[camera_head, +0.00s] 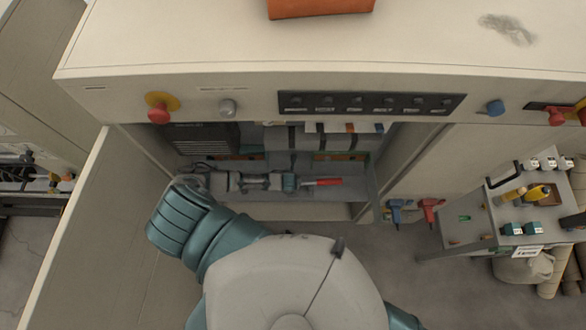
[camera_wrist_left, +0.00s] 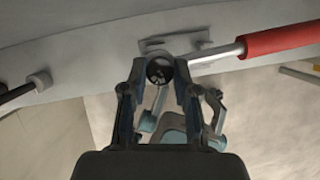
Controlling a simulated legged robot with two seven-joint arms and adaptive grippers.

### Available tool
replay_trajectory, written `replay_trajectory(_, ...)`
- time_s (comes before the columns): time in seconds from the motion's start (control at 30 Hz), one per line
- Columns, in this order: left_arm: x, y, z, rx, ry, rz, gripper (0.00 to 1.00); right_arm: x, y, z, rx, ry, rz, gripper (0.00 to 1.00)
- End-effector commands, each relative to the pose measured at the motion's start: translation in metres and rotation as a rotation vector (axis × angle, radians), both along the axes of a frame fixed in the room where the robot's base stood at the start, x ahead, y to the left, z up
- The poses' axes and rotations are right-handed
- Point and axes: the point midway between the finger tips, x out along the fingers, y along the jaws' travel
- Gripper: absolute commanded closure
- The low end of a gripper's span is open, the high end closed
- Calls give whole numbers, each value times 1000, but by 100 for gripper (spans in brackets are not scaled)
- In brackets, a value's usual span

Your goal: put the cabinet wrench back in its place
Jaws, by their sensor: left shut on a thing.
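The cabinet wrench has a red handle (camera_head: 325,182) and a metal shank; it also shows in the left wrist view (camera_wrist_left: 275,42). My left gripper (camera_head: 297,184) reaches into the open cabinet from the left. In the left wrist view its fingers (camera_wrist_left: 160,72) are closed around the dark, round head end of the wrench. The handle points to the right, away from the fingers. A small grey plate (camera_wrist_left: 172,44) is on the pale surface behind the wrench head. Whether the wrench touches that plate or surface I cannot tell. My right gripper is out of view.
The cabinet door (camera_head: 75,230) stands open at the left. A red knob (camera_head: 158,113) and a switch panel (camera_head: 370,104) are above the opening. Blue (camera_head: 398,211) and red (camera_head: 430,208) tools hang at its right, beside a small table (camera_head: 475,215) with several items.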

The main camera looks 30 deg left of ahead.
Motion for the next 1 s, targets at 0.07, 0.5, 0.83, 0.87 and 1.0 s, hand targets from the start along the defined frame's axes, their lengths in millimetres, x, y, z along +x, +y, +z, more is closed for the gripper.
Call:
replay_trajectory(0.07, 1, 0, -2, -2, -3, 0, 100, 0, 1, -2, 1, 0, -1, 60)
replay_trajectory(0.5, 1, 0, -14, -2, -3, 0, 100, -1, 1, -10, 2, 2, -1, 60)
replay_trajectory(0.83, 1, 0, -24, -2, -3, 0, 100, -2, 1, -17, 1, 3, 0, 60)
replay_trajectory(0.87, 1, 0, -24, -2, -3, 0, 100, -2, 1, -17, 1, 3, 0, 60)
replay_trajectory(1.0, 1, 0, -28, -2, -3, -1, 100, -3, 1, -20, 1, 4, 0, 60)
